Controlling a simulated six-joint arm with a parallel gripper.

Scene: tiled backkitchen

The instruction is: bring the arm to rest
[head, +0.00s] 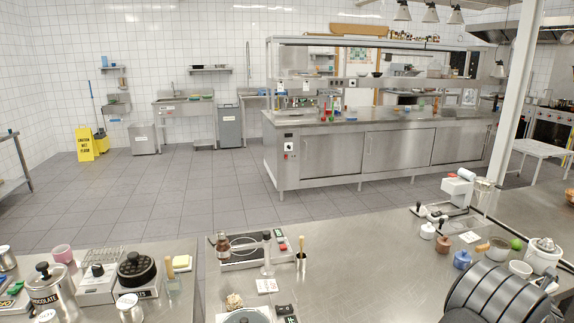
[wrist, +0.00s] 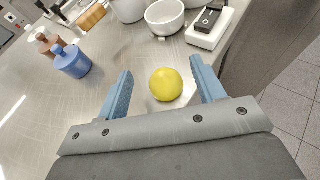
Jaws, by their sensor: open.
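My gripper (wrist: 160,68) shows in the wrist view with its two blue fingers spread wide apart. A round yellow fruit (wrist: 165,84) shows in the gap between the fingers. Bare counter shows on both sides of the fruit, so neither finger appears to touch it. It seems to rest on the steel counter (wrist: 125,48); the height of the fingers above the counter is hard to tell. In the head view I cannot make out my gripper.
A blue jar (wrist: 72,60) and a brown jar (wrist: 45,38) stand left of my fingers. A white bowl (wrist: 165,20) and a white-and-black device (wrist: 208,25) stand beyond. The counter's edge runs along the right. In the head view, the middle counter stretch (head: 365,275) is clear.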

